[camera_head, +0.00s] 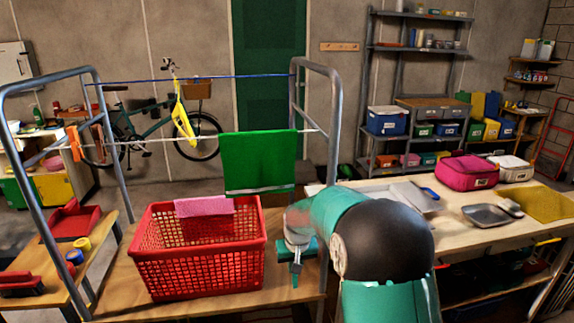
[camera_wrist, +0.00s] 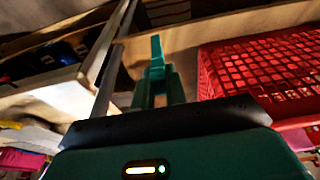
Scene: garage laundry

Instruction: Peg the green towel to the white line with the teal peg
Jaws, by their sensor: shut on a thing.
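The green towel (camera_head: 258,160) hangs folded over the white line (camera_head: 205,138), near the right end of the frame. No peg is visible on the towel. My gripper (camera_head: 297,258) is low, to the right of the red basket and below the towel, apart from both. It is shut on the teal peg (camera_head: 295,281). In the wrist view the teal peg (camera_wrist: 156,52) sticks up from between the fingers of my gripper (camera_wrist: 157,88). The peg's gripped end is partly hidden by the fingers.
A red basket (camera_head: 198,265) with a pink cloth (camera_head: 204,206) stands on the wooden bench, left of my gripper; it also shows in the wrist view (camera_wrist: 262,70). Grey tube posts (camera_head: 334,115) hold the white line and a blue line (camera_head: 200,78). A worktable (camera_head: 455,240) is at right.

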